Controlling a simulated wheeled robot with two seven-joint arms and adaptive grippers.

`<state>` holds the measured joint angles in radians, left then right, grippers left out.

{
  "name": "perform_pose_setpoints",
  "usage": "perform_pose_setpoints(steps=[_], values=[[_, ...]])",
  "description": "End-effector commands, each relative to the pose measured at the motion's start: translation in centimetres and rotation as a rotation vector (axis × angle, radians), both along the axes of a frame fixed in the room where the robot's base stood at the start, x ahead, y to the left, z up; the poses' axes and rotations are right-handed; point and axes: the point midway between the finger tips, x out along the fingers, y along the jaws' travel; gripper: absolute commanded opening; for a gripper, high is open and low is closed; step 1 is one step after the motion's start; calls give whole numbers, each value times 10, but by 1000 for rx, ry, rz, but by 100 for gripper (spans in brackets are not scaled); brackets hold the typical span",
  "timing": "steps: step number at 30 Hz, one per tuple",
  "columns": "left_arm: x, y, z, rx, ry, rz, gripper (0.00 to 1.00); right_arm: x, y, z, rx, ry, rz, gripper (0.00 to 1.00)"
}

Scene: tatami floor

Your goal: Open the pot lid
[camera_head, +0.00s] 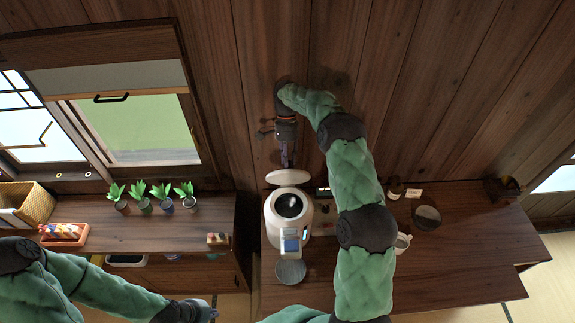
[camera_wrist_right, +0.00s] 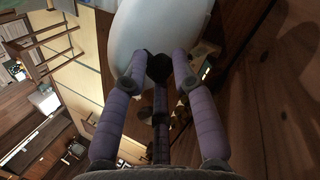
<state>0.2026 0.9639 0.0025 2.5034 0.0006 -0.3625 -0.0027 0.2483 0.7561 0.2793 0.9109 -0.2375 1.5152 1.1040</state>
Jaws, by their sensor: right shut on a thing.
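The white pot (camera_head: 270,222) stands on the wooden counter with its top open and its dark inside showing. Its pale oval lid (camera_head: 288,177) is up at the back of the opening, and it fills the top of the right wrist view as a large white disc (camera_wrist_right: 150,28). My right gripper (camera_head: 287,160) reaches down behind the lid. In the wrist view its purple fingers close around the lid's dark knob (camera_wrist_right: 158,66). My left gripper (camera_head: 207,312) is low at the bottom of the head view, away from the pot; its fingers are too small to read.
A grey round dish (camera_head: 290,272) lies in front of the pot. A white cup (camera_head: 402,242), a dark bowl (camera_head: 427,217) and a brown bottle (camera_head: 395,187) stand to the right. Several potted plants (camera_head: 143,203) line the left counter. The wooden wall is close behind my right gripper.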

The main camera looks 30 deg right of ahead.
Motion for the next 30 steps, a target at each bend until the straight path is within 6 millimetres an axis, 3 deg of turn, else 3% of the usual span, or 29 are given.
perform_pose_setpoints(steps=[1,19,20,21,30], values=[[0,0,-1,0,0,0,0,1,-2,-14,-5,5,2,0],[0,0,-2,0,0,0,0,3,-4,-17,-4,12,2,0],[0,0,-2,0,0,0,0,3,-4,-17,-4,12,2,36],[0,0,-2,0,0,0,0,2,-4,-17,-3,13,1,47],[0,0,-1,0,0,0,0,4,-4,-14,-4,8,3,50]])
